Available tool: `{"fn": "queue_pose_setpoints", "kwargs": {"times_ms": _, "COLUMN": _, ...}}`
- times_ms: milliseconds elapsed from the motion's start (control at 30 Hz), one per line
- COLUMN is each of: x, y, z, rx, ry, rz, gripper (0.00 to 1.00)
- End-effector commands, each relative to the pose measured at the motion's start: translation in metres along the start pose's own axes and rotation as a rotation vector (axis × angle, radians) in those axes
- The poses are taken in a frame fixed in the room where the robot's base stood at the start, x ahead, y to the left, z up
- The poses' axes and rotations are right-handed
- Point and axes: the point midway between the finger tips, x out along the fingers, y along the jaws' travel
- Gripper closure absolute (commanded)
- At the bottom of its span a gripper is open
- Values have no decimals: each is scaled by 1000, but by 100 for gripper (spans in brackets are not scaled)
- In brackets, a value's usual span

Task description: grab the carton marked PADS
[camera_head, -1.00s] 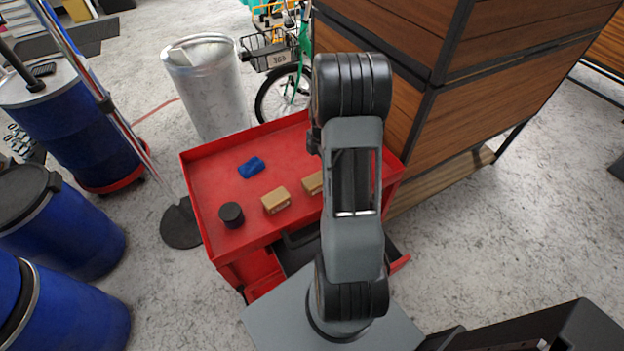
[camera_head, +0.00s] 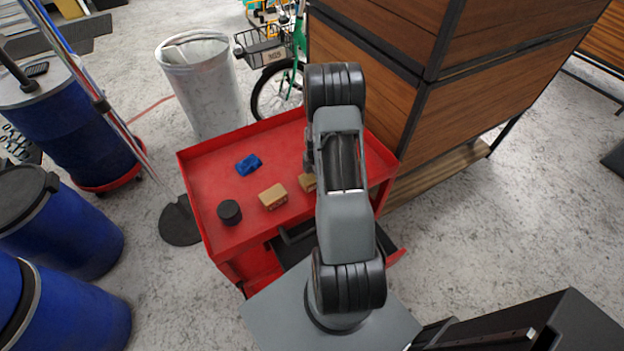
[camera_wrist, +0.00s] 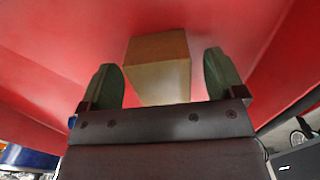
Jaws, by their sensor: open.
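Two small tan cartons stand on the red cart top in the head view. The left carton (camera_head: 273,197) is fully visible, with dark marking on its front too small to read. The right carton (camera_head: 307,182) is partly hidden by my arm. I cannot tell which one is marked PADS. In the wrist view, my gripper (camera_wrist: 163,77) is open, with one green finger on each side of a plain-looking tan carton (camera_wrist: 158,62). No lettering shows on it there, and I cannot tell whether the fingers touch it. The head view hides my fingers behind the arm.
The red cart (camera_head: 215,165) has raised edges. A blue object (camera_head: 249,165) and a black cylinder (camera_head: 229,212) sit left of the cartons. A wooden cabinet (camera_head: 470,110) stands close on the right. Blue barrels (camera_head: 75,290) stand at the left.

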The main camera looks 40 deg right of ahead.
Motion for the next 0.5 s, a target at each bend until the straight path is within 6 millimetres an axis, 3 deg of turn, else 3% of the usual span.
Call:
{"fn": "queue_pose_setpoints", "kwargs": {"times_ms": 200, "x": 1, "y": 0, "z": 0, "rx": 0, "ry": 0, "rz": 0, "gripper": 12}}
{"fn": "queue_pose_setpoints", "kwargs": {"times_ms": 500, "x": 0, "y": 0, "z": 0, "rx": 0, "ry": 0, "rz": 0, "gripper": 40}}
